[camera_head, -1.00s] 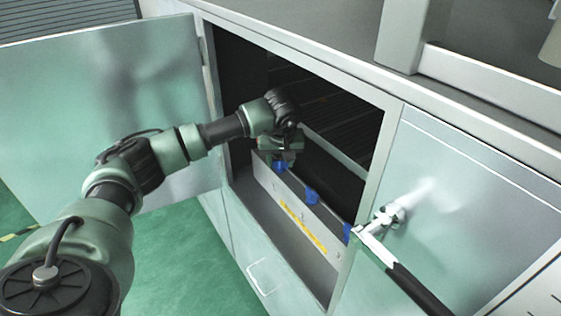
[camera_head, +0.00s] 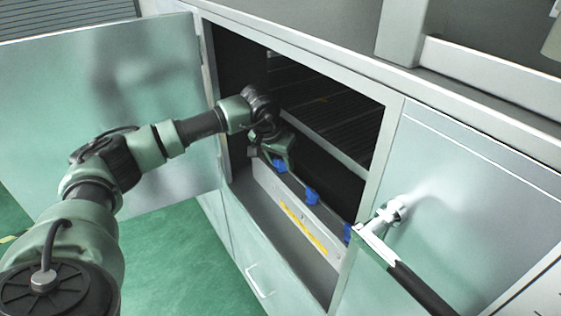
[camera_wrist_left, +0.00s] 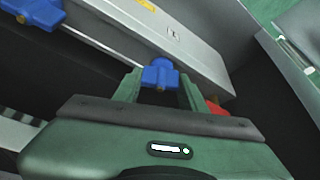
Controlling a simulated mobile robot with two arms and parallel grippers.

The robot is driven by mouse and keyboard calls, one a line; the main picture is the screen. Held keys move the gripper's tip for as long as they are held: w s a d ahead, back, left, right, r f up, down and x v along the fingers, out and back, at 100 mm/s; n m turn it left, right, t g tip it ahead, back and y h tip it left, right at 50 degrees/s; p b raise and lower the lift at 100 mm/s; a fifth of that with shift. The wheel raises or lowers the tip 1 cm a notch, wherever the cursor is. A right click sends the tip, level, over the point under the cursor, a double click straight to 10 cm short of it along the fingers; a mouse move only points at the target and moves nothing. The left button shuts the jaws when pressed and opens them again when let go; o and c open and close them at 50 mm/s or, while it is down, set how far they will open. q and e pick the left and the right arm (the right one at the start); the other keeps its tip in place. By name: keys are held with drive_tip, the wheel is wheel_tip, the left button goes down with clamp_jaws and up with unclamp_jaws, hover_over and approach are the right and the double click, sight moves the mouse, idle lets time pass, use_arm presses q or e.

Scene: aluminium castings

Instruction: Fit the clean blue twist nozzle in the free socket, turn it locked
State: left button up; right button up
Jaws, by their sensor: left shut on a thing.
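A blue twist nozzle (camera_wrist_left: 160,73) sits between the two fingers of my left gripper (camera_wrist_left: 158,90), which is shut on it. The nozzle is against the long grey bar (camera_wrist_left: 120,25); how deep it sits in its socket I cannot tell. In the head view my left gripper (camera_head: 280,158) is inside the open cabinet, with the held blue nozzle just below it at the far end of the bar (camera_head: 268,182). Another blue nozzle (camera_head: 312,197) is on the bar nearer the middle, and a third (camera_head: 347,233) is at the near end. My right gripper is not in view.
The cabinet door (camera_head: 110,100) stands open at the left. The cabinet frame (camera_head: 372,150) edges the opening closely. A metal fitting with a black bar (camera_head: 415,285) sticks out at the right. A small red part (camera_wrist_left: 216,107) shows beside one finger.

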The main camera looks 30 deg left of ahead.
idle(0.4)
use_arm(q)
drive_tip(key=o, duration=1.4)
drive_tip(key=shift+o, duration=0.2)
